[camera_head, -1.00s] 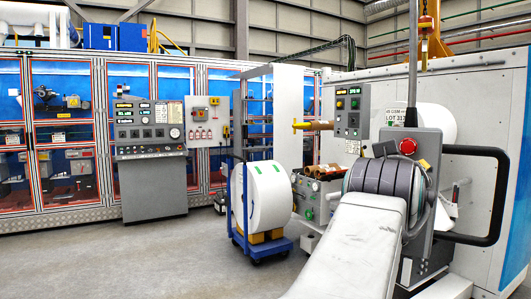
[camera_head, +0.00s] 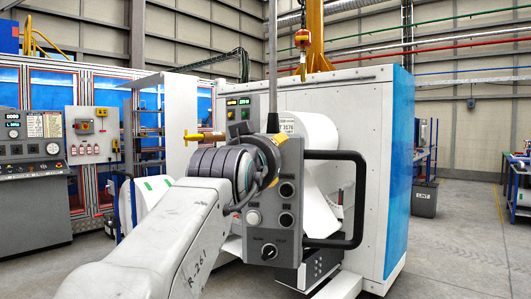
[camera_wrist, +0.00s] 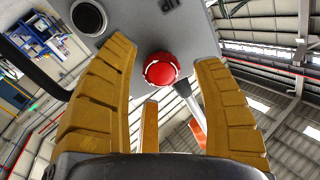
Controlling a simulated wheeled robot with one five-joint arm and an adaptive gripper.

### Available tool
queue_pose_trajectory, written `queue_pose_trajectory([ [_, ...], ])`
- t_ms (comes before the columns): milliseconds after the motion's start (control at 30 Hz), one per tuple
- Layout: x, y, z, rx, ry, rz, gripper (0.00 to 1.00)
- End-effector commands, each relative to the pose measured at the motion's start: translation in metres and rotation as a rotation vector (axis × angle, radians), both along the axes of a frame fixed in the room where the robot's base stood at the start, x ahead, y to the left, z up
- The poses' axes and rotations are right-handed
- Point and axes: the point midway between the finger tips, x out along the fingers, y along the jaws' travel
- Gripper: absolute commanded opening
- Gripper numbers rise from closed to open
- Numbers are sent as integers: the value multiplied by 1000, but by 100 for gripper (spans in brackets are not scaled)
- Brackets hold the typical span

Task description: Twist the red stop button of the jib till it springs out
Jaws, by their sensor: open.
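The red stop button (camera_wrist: 161,69) is a round red knob on the grey control panel (camera_wrist: 150,25) in the wrist view. My gripper (camera_wrist: 166,56) is open, with one yellow-brown ribbed finger to each side of the button and gaps between. How far the button lies from the fingertips in depth I cannot tell. In the head view my arm hides the button at the top of the panel (camera_head: 262,222), and only a bit of my gripper (camera_head: 270,153) shows there.
A black bar handle (camera_head: 350,205) juts from the panel's right side. Black knobs (camera_head: 286,190) and a selector switch (camera_head: 269,250) sit lower on the panel. A white machine housing (camera_head: 360,120) stands behind. Open floor (camera_head: 460,240) lies to the right.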

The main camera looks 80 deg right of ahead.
Motion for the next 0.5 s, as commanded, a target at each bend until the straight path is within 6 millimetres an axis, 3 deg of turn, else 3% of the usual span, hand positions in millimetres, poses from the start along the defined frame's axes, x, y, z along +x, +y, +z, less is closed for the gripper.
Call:
queue_pose_trajectory([
  [200, -1, -17, 0, 1, 0, 0, 61],
  [500, -1, -20, 0, 0, 0, 1, 61],
])
